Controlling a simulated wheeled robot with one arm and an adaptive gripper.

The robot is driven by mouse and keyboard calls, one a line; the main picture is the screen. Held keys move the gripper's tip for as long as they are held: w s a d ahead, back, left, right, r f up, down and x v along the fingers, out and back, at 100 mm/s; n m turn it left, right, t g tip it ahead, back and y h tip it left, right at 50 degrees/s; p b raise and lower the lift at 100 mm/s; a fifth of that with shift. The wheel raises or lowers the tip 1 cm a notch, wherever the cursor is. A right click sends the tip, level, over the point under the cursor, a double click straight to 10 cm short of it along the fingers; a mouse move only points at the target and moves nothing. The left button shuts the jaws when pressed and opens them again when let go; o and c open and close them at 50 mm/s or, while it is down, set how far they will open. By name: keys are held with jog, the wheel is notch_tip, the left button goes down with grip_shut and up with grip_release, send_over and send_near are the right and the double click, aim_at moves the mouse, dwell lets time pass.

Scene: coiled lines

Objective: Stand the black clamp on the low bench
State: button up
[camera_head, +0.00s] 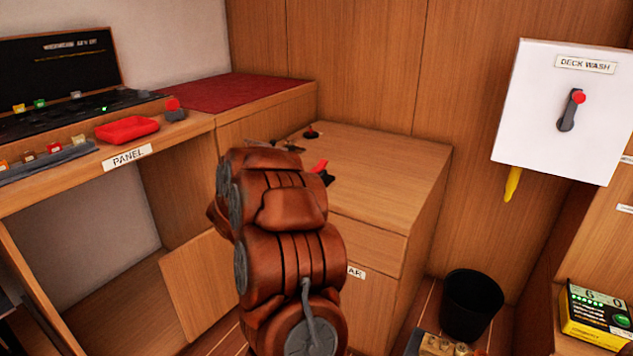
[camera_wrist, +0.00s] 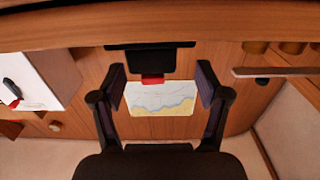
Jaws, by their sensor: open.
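My gripper (camera_wrist: 161,88) is open in the wrist view, its two black fingers spread apart with nothing between them that I can see held. Beyond the fingers is a black object with a wide flat bar (camera_wrist: 150,58) and a small red part; it may be the black clamp, and I cannot tell its distance. In the head view a small red and black item (camera_head: 321,168) shows on the low wooden top (camera_head: 390,165), partly hidden by my arm. I cannot tell if it is the same object. My gripper is hidden behind my arm there.
A panel desk (camera_head: 185,135) with a red tray (camera_head: 127,129) stands at left. A white DECK WASH box (camera_head: 560,110) hangs at right, above a black bin (camera_head: 470,303). The wooden top's right part is clear.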

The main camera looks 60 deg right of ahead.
aim_at(316, 167)
jog(key=d, duration=0.1)
jog(key=d+b, duration=0.1)
jog(key=d, duration=0.2)
jog(key=shift+s+b, duration=0.3)
jog(key=shift+w+d, duration=0.1)
jog(key=shift+d, duration=0.5)
grip_shut()
jog(key=shift+r, duration=0.1)
